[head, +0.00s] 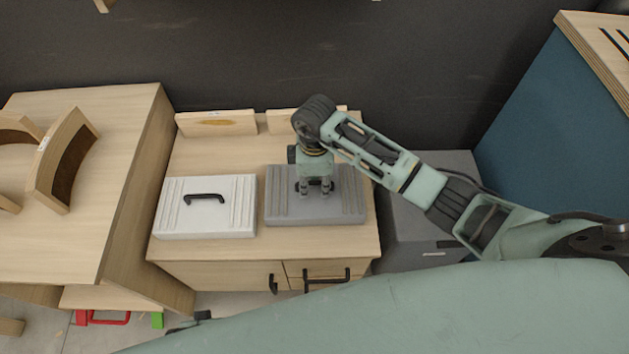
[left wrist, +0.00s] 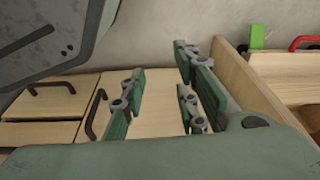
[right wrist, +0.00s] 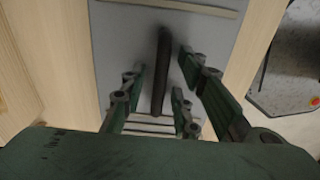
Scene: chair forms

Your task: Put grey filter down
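The grey filter (head: 345,208), a flat ribbed panel, lies on top of the wooden cabinet, right of the white filter (head: 235,210). My right gripper (head: 315,191) is directly over its middle, pointing down. In the right wrist view the grey filter (right wrist: 208,45) has a dark bar handle (right wrist: 162,70). The open fingers stand on either side of this handle, with gaps visible on both sides. My left gripper (left wrist: 155,95) is open and empty in the left wrist view, near the cabinet front. The head view does not show its fingers clearly.
The white filter has a black handle (head: 204,197). Two wooden blocks (head: 216,123) stand along the cabinet's back edge. A wooden table (head: 70,240) with curved pieces (head: 62,160) is at left. A grey box (head: 425,240) stands at right. Black drawer handles (head: 327,279) project in front.

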